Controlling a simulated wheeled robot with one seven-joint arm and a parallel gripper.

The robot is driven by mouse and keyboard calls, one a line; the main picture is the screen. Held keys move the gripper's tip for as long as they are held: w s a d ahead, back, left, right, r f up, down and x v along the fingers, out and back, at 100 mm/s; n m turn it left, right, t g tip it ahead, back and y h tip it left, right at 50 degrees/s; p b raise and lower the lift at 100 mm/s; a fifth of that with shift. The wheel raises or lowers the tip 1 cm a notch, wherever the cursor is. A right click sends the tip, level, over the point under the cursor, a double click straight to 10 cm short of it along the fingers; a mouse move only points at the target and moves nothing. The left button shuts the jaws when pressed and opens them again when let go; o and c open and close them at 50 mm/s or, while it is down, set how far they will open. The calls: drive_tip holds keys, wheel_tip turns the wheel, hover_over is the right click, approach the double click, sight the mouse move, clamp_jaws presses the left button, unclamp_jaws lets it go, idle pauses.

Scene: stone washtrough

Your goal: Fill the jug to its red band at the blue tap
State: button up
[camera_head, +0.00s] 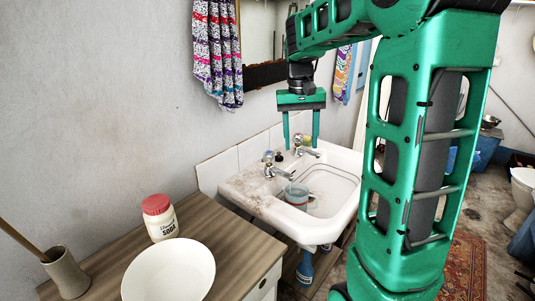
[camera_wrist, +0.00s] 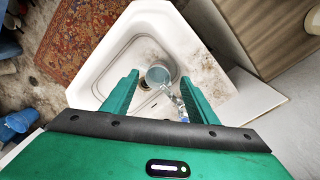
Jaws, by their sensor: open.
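The jug (camera_head: 297,196) stands in the white basin, below the spout of the nearer tap (camera_head: 277,172). It looks clear and bluish with a reddish band; its water level is too small to tell. A second tap (camera_head: 307,152) sits farther along the back ledge. Both handles are small, and I cannot surely tell which is blue. My gripper (camera_head: 300,147) is open and empty, pointing down above the basin's back ledge, apart from the jug. In the wrist view the jug (camera_wrist: 158,76) shows between the open fingers, with a tap (camera_wrist: 182,108) near the right finger.
The white basin (camera_head: 237,189) has stained edges. Left of it, a wooden counter (camera_head: 110,256) bears a white bowl (camera_head: 168,273), a red-lidded soda jar (camera_head: 159,217) and a brush holder (camera_head: 65,272). A blue bottle (camera_head: 305,267) stands below the basin. Towels (camera_head: 217,50) hang on the wall.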

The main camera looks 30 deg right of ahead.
drive_tip(key=s+a+f, duration=0.2)
drive_tip(key=s, duration=0.7)
drive_tip(key=s+a+f, duration=0.2)
drive_tip(key=s, duration=0.7)
drive_tip(key=r+n+y, duration=0.1)
drive_tip(key=n, duration=0.8)
hover_over(268, 151)
wheel_tip(268, 151, down, 11)
drive_tip(key=shift+s+r, duration=0.15)
drive_tip(key=shift+r, duration=0.05)
drive_tip(key=c, duration=1.1)
drive_tip(key=shift+o, duration=0.2)
drive_tip(key=shift+m, duration=1.7)
